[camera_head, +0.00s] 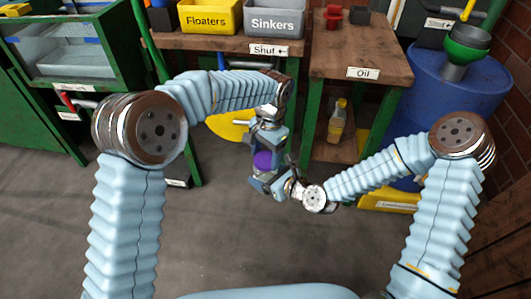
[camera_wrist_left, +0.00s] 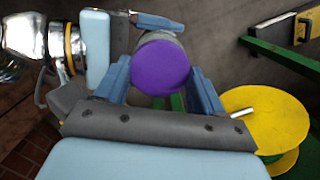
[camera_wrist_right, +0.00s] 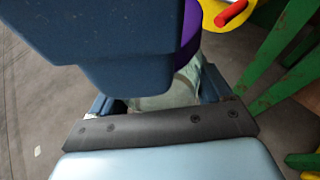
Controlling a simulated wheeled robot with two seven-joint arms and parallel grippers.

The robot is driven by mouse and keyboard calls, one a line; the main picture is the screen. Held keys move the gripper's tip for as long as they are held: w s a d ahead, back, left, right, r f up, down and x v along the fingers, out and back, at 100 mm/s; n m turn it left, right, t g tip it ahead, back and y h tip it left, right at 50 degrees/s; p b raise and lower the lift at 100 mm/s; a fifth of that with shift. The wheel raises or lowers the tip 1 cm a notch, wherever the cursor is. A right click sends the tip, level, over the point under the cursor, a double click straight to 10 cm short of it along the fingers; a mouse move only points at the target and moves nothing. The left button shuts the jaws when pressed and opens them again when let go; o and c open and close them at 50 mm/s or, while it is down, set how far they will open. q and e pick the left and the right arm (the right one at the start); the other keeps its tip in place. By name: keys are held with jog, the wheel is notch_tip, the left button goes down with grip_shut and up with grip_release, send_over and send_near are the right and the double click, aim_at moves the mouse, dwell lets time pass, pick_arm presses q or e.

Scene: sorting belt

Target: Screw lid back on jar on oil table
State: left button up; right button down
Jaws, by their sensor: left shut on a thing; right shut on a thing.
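The purple lid (camera_head: 262,160) is at the mouth of the jar, held up in front of me in mid-air. In the left wrist view its round top (camera_wrist_left: 160,67) sits between the fingers of my left gripper (camera_wrist_left: 163,82), which is shut on it. My right gripper (camera_wrist_right: 158,100) is shut on the clear glass jar (camera_wrist_right: 168,97), below the lid. In the right wrist view a strip of the lid (camera_wrist_right: 190,28) shows, partly hidden by the left gripper. I cannot tell how far the lid is threaded.
The oil table (camera_head: 362,55), labelled Oil, stands behind to the right, with a yellow bottle (camera_head: 337,120) on its lower shelf. A blue drum (camera_head: 455,95) is right of it. Bins for Floaters (camera_head: 210,20) and Sinkers (camera_head: 272,22) stand at the back.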

pick_arm(q)
jog(key=m+t, duration=0.1)
jog(key=m, duration=1.3)
jog(key=shift+s+t, duration=0.1)
jog(key=shift+t, duration=0.2)
jog(key=m, duration=0.7)
jog(key=shift+a+t+h, duration=0.1)
jog(key=shift+t+h, duration=0.2)
jog(key=m, duration=0.6)
jog(key=shift+h, duration=0.3)
jog(key=o, duration=1.1)
jog(key=shift+f, duration=0.1)
jog(key=shift+c, duration=0.2)
notch_tip(320, 180, up, 12)
jog(key=s, duration=0.1)
jog(key=shift+s, duration=0.15)
